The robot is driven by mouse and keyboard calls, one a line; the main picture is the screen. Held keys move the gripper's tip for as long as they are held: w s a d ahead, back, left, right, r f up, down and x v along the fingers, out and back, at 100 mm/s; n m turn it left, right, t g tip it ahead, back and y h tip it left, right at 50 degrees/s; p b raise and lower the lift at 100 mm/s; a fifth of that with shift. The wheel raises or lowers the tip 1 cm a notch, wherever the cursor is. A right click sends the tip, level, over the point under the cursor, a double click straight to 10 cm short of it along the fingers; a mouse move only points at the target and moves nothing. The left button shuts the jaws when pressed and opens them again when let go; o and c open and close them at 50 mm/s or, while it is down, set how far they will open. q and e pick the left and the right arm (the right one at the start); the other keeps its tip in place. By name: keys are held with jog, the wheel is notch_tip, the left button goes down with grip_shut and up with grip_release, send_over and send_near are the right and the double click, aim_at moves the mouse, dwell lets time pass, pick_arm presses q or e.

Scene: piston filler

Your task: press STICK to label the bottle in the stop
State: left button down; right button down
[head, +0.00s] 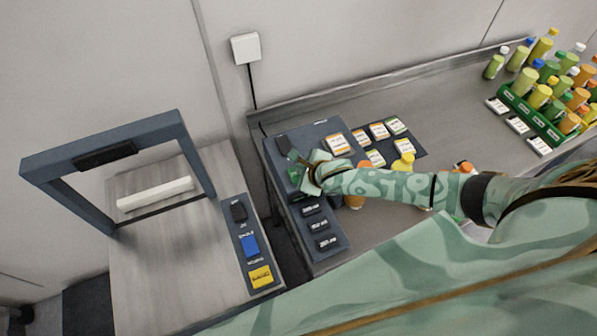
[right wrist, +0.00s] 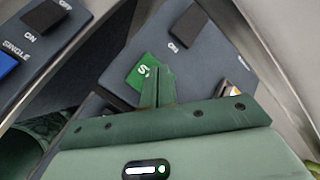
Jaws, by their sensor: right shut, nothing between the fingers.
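The green STICK button, with only its "S" readable in the right wrist view (right wrist: 138,70), sits on the dark blue panel (right wrist: 112,78). In the head view the panel (head: 316,129) stands on the grey counter. My right gripper (head: 297,174) is shut and empty, its fingertips at the green button. In the right wrist view the closed fingers (right wrist: 158,84) cover part of the button; I cannot tell whether they touch it. An orange bottle (head: 355,201) stands partly hidden behind my right forearm. I cannot tell whether it is in the stop. My left gripper is out of view.
A green crate (head: 540,118) of bottles stands at the right. A dark frame (head: 104,150) and a panel with blue and yellow buttons (head: 250,246) stand on a left bench.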

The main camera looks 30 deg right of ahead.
jog(key=shift+f, duration=0.4)
jog(key=shift+r, duration=0.1)
dwell(0.5)
jog(key=shift+r+p, duration=0.8)
jog(key=shift+p, duration=0.05)
notch_tip(320, 180, up, 5)
jog(key=p, duration=0.5)
jog(key=shift+p, duration=0.4)
jog(key=shift+s+f, duration=0.1)
